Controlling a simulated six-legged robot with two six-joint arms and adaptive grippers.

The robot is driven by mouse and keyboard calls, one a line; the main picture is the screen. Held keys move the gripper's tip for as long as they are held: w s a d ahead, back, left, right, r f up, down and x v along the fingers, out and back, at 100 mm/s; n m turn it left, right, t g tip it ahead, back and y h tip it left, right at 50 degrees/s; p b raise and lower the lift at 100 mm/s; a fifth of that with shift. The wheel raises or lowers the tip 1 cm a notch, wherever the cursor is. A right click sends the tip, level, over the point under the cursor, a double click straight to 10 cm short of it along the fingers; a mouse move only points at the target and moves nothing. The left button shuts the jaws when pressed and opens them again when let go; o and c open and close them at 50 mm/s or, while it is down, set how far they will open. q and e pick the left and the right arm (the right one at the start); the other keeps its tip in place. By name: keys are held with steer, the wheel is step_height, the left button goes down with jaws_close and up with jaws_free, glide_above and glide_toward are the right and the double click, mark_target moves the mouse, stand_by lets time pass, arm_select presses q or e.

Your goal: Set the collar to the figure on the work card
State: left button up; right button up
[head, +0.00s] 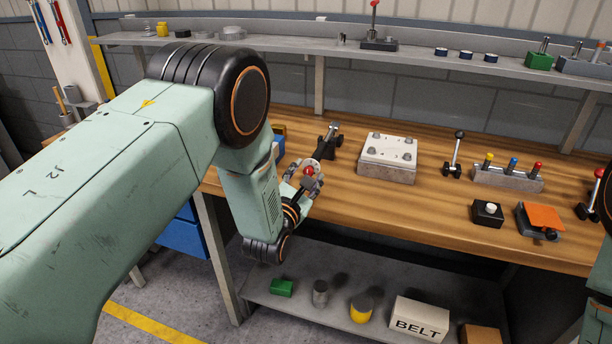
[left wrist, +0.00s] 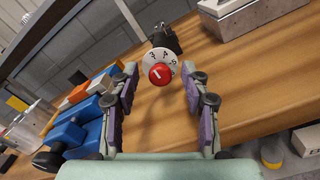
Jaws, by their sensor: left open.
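A round pale collar with dark figures, which look like 3, 4 and 5, shows in the left wrist view (left wrist: 165,53). A red knob (left wrist: 160,74) with a small white mark sits at its centre. In the head view the red knob (head: 309,170) shows just past my left wrist, and the collar is mostly hidden. My left gripper (head: 303,183) is open; in the left wrist view its fingers (left wrist: 160,80) stand either side of the collar, apart from it. No work card can be made out. My right gripper is out of view.
Behind the collar stands a dark clamp (head: 328,140), with a bolted plate block (head: 388,155) to its right. The wooden bench front (head: 400,215) is clear.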

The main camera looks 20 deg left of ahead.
arm_select(q)
steer(key=shift+s, duration=0.15)
steer(key=s, duration=1.1)
steer(key=shift+s+a, duration=0.25)
steer(key=shift+s, duration=0.15)
steer(key=s+a+f+m+g+b, duration=0.1)
steer(key=s+f+m+g, duration=0.45)
steer(key=f+m, duration=0.35)
steer(key=s+a+f+m+g, duration=0.1)
steer(key=s+f+m+g, duration=0.45)
steer(key=m, duration=0.55)
steer(key=s+f+m+g+b, duration=0.1)
steer(key=s+f+m+g, duration=0.1)
steer(key=s, duration=0.6)
steer(key=s+a+f+m+g+b, duration=0.1)
steer(key=s+f+m+g+b, duration=0.1)
steer(key=s+f+m, duration=0.2)
steer(key=s+f+m+g+b, duration=0.2)
steer(key=s+f, duration=0.4)
steer(key=s, duration=0.6)
steer(key=shift+s+a+f+m+g+y, duration=0.15)
steer(key=shift+s+f+m+g+y, duration=0.15)
steer(key=shift+m+g, duration=0.3)
